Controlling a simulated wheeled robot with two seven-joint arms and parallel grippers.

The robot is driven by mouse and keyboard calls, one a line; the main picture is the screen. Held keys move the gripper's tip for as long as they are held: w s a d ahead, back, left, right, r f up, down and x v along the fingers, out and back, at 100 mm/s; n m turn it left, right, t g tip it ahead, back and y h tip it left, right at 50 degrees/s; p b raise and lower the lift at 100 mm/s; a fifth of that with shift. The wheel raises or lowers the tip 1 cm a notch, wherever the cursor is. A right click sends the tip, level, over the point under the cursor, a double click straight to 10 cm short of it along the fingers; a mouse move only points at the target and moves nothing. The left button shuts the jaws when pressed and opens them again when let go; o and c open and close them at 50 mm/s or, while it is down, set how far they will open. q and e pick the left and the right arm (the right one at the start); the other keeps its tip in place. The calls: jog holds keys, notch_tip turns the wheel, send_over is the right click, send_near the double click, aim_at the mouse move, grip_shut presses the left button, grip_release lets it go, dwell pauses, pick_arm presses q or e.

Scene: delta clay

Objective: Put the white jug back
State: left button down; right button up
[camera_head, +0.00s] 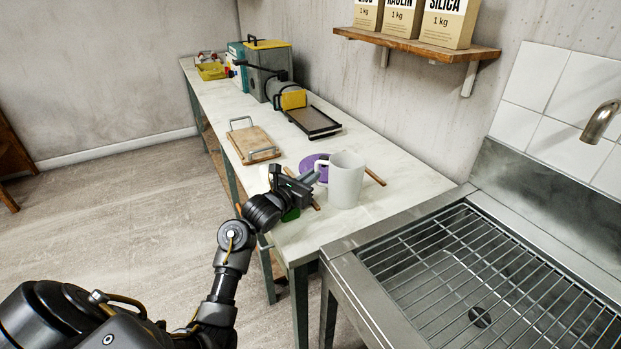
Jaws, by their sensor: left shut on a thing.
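The white jug (346,181) is upright at the near end of the long worktop (382,207), with its handle to the left. My left gripper (312,178) is shut on the jug at its handle side. I cannot tell whether the jug's base touches the worktop. My right gripper is not in view.
A purple disc (311,168) lies behind the jug, with a wooden stick (374,177) to its right. A wooden board with metal handles (252,143), a black-edged tray (313,121) and a grey machine (268,62) stand farther back. A sink with a wire grid (485,270) is at the right.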

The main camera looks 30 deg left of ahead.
pick_arm(q)
jog(key=c, duration=1.5)
grip_release()
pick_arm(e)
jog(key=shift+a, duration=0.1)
pick_arm(q)
jog(key=shift+r, duration=0.15)
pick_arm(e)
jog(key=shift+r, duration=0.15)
